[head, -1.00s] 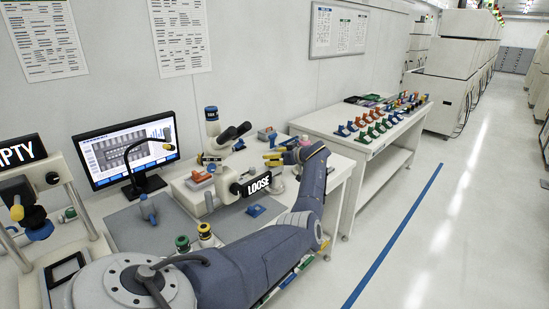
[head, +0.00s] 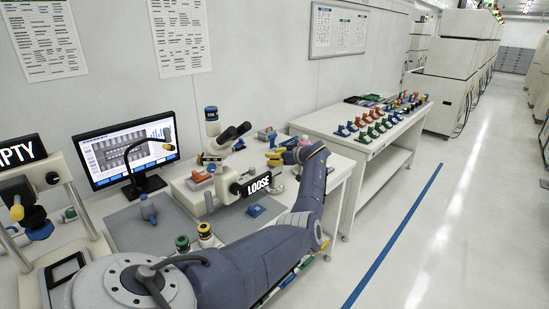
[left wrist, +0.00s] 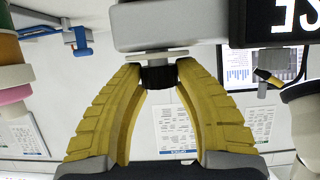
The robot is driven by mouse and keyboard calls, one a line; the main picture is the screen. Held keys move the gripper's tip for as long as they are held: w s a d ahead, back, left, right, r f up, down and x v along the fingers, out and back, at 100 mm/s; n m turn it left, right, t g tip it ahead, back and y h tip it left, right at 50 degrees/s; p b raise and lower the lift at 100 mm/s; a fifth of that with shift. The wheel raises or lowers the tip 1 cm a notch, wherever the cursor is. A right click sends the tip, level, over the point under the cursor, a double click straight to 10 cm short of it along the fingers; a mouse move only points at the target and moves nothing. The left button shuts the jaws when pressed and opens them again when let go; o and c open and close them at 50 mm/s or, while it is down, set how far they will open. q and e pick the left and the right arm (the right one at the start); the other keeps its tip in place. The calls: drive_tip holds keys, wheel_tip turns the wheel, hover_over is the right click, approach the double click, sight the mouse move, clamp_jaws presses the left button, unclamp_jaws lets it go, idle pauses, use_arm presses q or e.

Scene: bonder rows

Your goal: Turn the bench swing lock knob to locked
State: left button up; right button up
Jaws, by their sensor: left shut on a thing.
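The lock knob (left wrist: 158,77) is a small black cylinder under the pale swing arm (left wrist: 170,28) in the left wrist view. My left gripper (left wrist: 160,72) has its yellow fingertips closed around the knob from both sides. In the head view my left gripper (head: 276,157) is at the far side of the bench, behind the LOOSE sign (head: 258,185), and the knob is hidden there. Part of the sign also shows upside down in the left wrist view (left wrist: 295,15). My right gripper is in neither current view.
A microscope (head: 212,135) stands on the bench beside a monitor (head: 125,150). Green and yellow-topped cylinders (head: 205,234) stand near my left forearm. A second bench (head: 340,125) holds rows of coloured parts. The aisle floor at right is clear.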

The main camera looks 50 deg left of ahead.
use_arm(q)
drive_tip(key=shift+s, duration=0.1)
drive_tip(key=m+t, duration=0.5)
drive_tip(key=shift+a+t+h, duration=0.1)
drive_tip(key=shift+t+h, duration=0.3)
drive_tip(key=shift+r+m+t+h, duration=0.1)
drive_tip(key=shift+m+t+h, duration=1.5)
drive_tip(key=shift+m+t, duration=1.2)
drive_tip(key=o, duration=1.2)
drive_tip(key=v, duration=1.2)
drive_tip(key=shift+r, duration=0.15)
drive_tip(key=shift+a, duration=0.1)
